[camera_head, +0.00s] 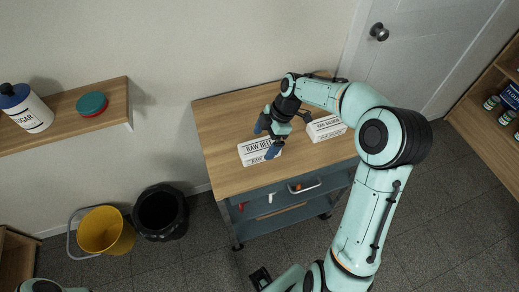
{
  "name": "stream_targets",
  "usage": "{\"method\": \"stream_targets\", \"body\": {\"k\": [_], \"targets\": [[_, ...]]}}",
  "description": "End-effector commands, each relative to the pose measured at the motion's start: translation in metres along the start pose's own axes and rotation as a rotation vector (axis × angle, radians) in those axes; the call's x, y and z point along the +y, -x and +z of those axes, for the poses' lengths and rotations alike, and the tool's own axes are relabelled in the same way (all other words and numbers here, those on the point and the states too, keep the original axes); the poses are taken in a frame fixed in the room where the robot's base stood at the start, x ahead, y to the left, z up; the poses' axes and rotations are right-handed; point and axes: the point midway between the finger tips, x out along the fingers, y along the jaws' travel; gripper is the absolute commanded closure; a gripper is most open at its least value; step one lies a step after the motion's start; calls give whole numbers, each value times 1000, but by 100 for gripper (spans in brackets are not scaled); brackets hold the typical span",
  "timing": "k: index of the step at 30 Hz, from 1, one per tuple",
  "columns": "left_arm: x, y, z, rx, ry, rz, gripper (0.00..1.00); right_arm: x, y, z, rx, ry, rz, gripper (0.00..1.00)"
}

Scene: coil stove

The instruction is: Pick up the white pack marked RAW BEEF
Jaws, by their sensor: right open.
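The white pack marked RAW BEEF (254,153) lies flat on the wooden top of a wheeled cart (220,120). My right gripper (266,139) is open, with its blue fingers at the pack's right end, one near the far edge and one near the front edge. I cannot tell whether the fingers touch the pack. The gripper hides part of the pack's right end.
A second white pack, marked RAW SALMON (325,127), lies to the right on the cart. A wall shelf (118,97) holds a sugar container (27,110). A yellow bucket (103,232) and a black bin (160,212) stand left of the cart.

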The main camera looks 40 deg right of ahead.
Motion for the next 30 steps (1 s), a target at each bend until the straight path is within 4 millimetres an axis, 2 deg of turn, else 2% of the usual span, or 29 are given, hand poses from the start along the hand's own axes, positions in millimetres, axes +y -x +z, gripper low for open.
{"method": "stream_targets", "body": {"k": [7, 16, 17, 21, 23, 30], "targets": [[1, 3, -1, 2, -1, 1, 57, 4, -36, -2, 1, 2, -4, 2], [1, 2, -1, 2, -1, 1, 57, 4, -42, -2, 0, 1, -1, 2], [1, 2, -1, 2, -1, 1, 57, 4, -42, -2, 0, 1, -1, 5], [1, 2, -1, 2, -1, 1, 57, 4, -42, -2, 0, 1, 0, 51], [1, 2, -1, 2, -1, 1, 57, 4, -42, -2, 0, 1, 0, 70], [1, 3, -1, 2, -1, 1, 57, 5, -41, -2, 0, 1, 1, 70]]}}
